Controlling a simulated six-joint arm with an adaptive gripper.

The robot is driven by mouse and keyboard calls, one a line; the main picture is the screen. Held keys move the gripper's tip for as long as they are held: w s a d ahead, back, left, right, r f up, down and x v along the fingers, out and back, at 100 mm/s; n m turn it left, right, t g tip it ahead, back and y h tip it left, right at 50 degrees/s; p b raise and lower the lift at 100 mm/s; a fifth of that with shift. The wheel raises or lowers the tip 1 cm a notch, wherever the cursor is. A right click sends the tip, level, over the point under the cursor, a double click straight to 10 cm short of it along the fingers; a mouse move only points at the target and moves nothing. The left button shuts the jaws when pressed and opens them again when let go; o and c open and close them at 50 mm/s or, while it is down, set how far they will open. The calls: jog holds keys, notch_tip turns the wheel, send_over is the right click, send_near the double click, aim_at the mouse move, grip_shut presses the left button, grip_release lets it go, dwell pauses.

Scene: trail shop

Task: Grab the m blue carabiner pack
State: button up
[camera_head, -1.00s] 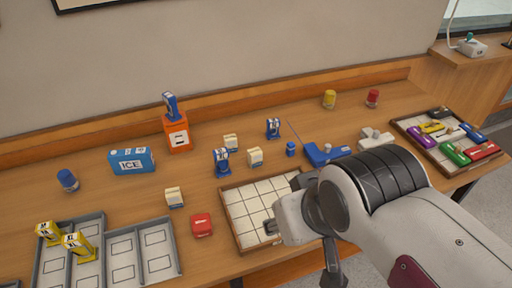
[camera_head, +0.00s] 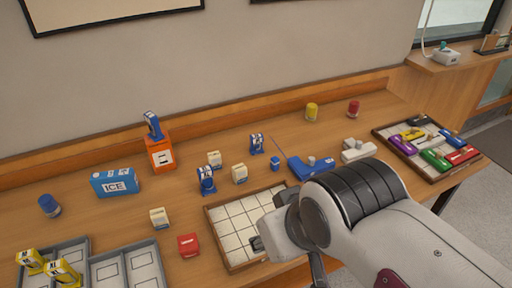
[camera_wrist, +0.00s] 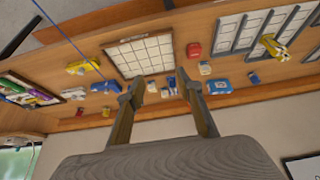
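Three blue-and-white packs show in the head view: one stands on an orange box (camera_head: 152,125), one stands on the table behind the gridded tray (camera_head: 206,182), and one stands farther right (camera_head: 256,144). Their size letters are too small to read, so I cannot tell which is the m. My gripper (camera_wrist: 160,80) is open and empty in the wrist view, its two fingers apart. A small blue-and-white item (camera_wrist: 172,83) shows between them, beyond the tips. In the head view my arm's end is above the gridded tray's right side, apart from the blue packs.
The orange box (camera_head: 161,155), blue ICE box (camera_head: 114,182), cream boxes (camera_head: 239,174) and red box (camera_head: 188,245) surround the packs. The gridded tray (camera_head: 218,238) lies in front. Yellow packs (camera_head: 64,272) stand in grey trays at left. A blue device (camera_head: 304,167) is at right.

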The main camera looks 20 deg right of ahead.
dwell(0.3)
jog(key=o, duration=0.5)
jog(key=w+d+r, duration=0.1)
jog(key=w+r, duration=0.2)
jog(key=w, duration=0.5)
jog(key=w+d+r, duration=0.2)
jog(key=w, duration=0.6)
jog(key=m+g, duration=0.1)
send_over(257, 141)
jog(key=s, duration=0.2)
jog(key=f, duration=2.6)
jog(key=shift+a+f, duration=0.2)
jog(key=shift+f, duration=0.2)
